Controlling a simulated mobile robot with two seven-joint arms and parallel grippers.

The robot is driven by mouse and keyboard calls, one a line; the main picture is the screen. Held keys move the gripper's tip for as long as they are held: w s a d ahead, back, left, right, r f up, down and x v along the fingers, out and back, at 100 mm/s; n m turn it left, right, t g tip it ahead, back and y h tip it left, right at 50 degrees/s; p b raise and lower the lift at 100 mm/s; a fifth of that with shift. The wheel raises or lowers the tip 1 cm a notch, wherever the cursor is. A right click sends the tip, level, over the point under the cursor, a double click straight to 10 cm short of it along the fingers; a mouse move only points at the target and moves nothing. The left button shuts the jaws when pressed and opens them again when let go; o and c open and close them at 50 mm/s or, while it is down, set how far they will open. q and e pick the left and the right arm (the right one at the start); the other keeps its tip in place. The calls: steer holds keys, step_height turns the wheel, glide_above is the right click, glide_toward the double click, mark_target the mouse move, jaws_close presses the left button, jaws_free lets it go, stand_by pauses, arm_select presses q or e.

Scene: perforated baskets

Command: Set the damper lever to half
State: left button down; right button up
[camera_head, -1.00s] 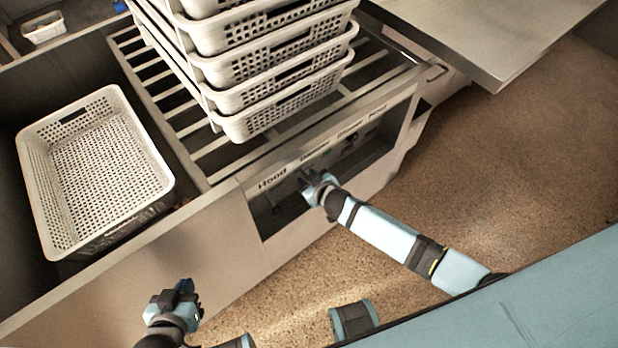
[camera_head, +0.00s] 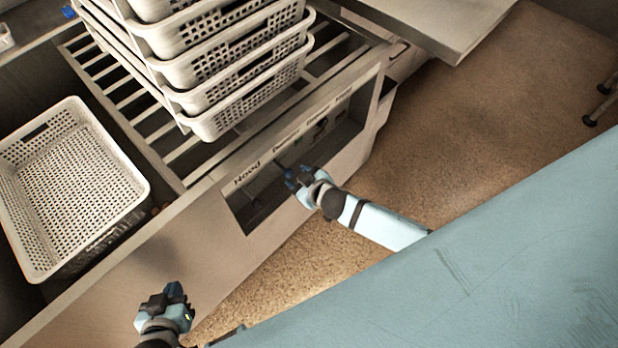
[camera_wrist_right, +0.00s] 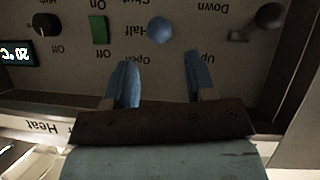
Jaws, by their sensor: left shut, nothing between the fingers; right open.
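The damper lever shows as a round blue knob (camera_wrist_right: 160,30) on the panel in the right wrist view, which is upside down. It appears level with the "Half" label beside it; the "Open" label is nearer my fingers. My right gripper (camera_wrist_right: 160,80) is open, its two blue fingertips pointing at the panel, with the knob beyond and between them, apart from both. In the head view my right gripper (camera_head: 297,180) is at the panel recess and hides the lever. My left gripper (camera_head: 172,298) is shut and empty, low in front of the cabinet.
A grey lever (camera_wrist_right: 268,17) marked "Up" and "Down", a green switch (camera_wrist_right: 99,30) and a black dial (camera_wrist_right: 45,25) flank the knob. Stacked baskets (camera_head: 245,110) stand on the slatted rack; another basket (camera_head: 136,190) sits left.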

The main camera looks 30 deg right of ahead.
steer(key=v, duration=0.5)
steer(key=shift+d, duration=0.1)
stand_by(0.4)
